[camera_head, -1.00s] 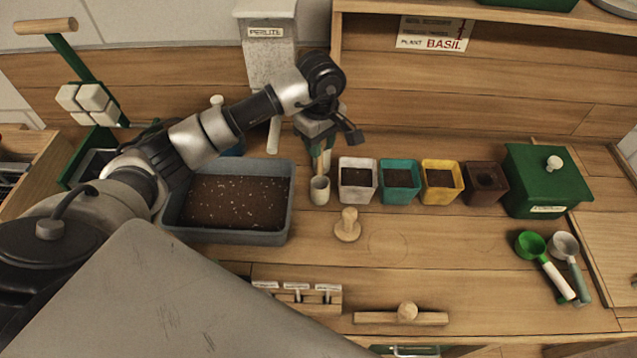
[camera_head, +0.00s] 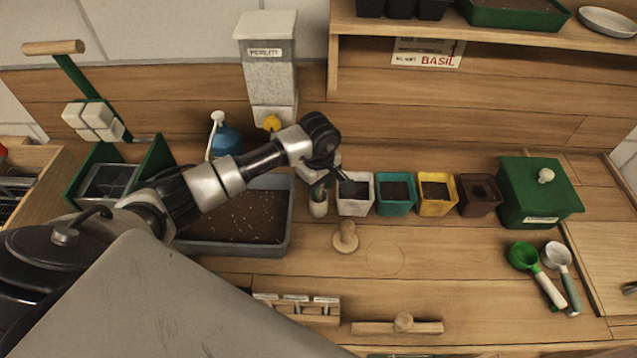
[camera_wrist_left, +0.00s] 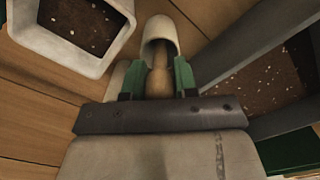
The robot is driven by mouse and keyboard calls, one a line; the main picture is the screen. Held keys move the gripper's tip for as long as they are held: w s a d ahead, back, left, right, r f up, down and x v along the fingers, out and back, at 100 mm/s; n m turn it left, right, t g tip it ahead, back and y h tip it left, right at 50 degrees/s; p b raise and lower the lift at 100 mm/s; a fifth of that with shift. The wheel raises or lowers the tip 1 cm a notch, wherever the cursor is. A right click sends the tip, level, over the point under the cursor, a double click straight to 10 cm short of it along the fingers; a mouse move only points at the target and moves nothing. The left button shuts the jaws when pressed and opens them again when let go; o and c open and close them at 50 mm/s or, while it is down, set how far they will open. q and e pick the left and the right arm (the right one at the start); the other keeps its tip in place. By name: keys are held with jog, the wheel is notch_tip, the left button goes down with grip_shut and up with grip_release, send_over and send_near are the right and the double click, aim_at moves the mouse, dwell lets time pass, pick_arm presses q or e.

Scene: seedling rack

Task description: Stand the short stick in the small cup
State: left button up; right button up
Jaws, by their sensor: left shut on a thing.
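The small cup (camera_head: 318,208) is pale and stands upright on the bench between the soil tray and the white pot. My left gripper (camera_head: 321,188) is directly above it, pointing down. In the left wrist view its green fingers (camera_wrist_left: 158,80) are shut on the short stick (camera_wrist_left: 159,78), a light wooden piece. The stick's far end reaches into the mouth of the cup (camera_wrist_left: 160,30). Whether it touches the cup's bottom is hidden. My right gripper is not in view.
The grey soil tray (camera_head: 283,240) is close on the left. The white pot (camera_head: 355,206) is close on the right, followed by teal (camera_head: 395,207), yellow (camera_head: 436,206) and brown (camera_head: 479,208) pots. A wooden knobbed piece (camera_head: 345,238) stands in front.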

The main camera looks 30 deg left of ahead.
pick_arm(q)
jog(key=o, duration=0.9)
jog(key=shift+f, duration=0.1)
jog(key=shift+o, duration=0.2)
jog(key=shift+r, duration=0.3)
notch_tip(320, 180, up, 11)
jog(key=b, duration=0.3)
jog(key=shift+f, duration=0.2)
jog(key=shift+r+b, duration=0.3)
jog(key=shift+r, duration=0.3)
